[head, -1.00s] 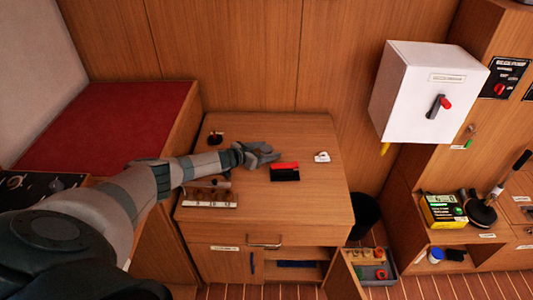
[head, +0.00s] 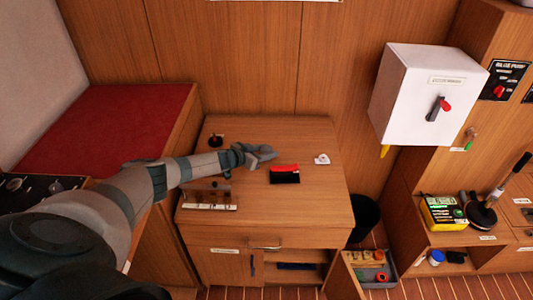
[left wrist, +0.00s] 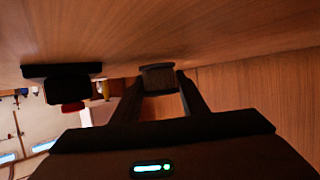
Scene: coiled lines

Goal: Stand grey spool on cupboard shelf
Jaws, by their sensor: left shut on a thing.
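My left gripper (head: 264,154) is low over the desk top (head: 305,218), left of a black and red block. In the left wrist view its two fingers (left wrist: 159,88) are shut on a small dark piece, which looks like the grey spool (left wrist: 158,76). The fingers hide most of it in the head view, so its shape is hard to tell. An open cupboard shelf (head: 308,281) shows low in the front right of the desk, with a blue thing on or in it. My right gripper is not in view.
The black and red block (head: 285,175) lies just right of the gripper. A rack (head: 210,205) stands in front of my forearm, and a white piece (head: 321,159) lies at the right. A drawer handle (head: 265,246) sticks out above the shelf. An open tray (head: 372,275) stands at the right.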

